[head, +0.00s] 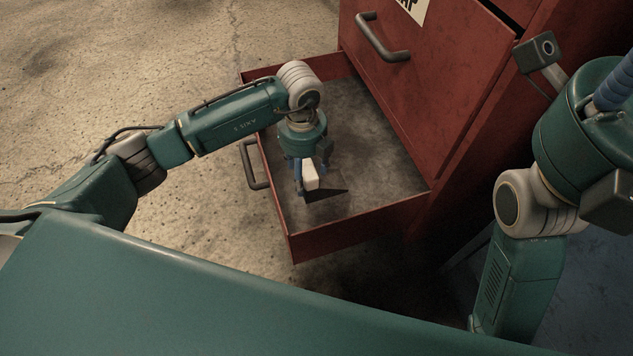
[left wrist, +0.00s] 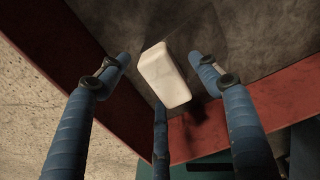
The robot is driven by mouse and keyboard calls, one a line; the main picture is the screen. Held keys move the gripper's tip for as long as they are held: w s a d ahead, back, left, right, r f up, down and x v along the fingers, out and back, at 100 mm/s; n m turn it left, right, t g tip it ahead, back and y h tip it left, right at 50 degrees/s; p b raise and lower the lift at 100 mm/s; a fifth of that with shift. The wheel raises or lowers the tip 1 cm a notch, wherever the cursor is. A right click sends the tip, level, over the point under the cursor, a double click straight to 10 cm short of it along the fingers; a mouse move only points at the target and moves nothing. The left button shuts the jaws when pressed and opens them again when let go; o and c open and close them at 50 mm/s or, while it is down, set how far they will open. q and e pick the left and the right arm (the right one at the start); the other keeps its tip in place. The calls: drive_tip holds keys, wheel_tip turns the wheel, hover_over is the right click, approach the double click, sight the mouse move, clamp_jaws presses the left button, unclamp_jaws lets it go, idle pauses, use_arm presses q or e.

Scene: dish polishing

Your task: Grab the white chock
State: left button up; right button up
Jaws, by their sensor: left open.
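The white chock (head: 310,175) is a small pale block inside the open red drawer (head: 345,233). In the left wrist view the white chock (left wrist: 164,75) lies tilted, with its upper end between the spread fingers. My left gripper (head: 310,181) points down into the drawer, right over the chock. In the left wrist view my left gripper (left wrist: 160,80) has its blue fingers apart on both sides of the chock, with a third finger below it. I cannot tell whether any finger touches it. My right gripper is not clearly in view; only part of that arm shows at the right.
A dark, flat wedge-like piece (head: 327,187) is beside the chock in the drawer. The red cabinet (head: 440,80) rises at the right behind the drawer. The drawer's handle (head: 254,165) sticks out at its left front. The rest of the drawer floor looks bare.

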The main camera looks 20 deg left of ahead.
use_arm(q)
clamp_jaws()
drive_tip(key=shift+r, duration=0.15)
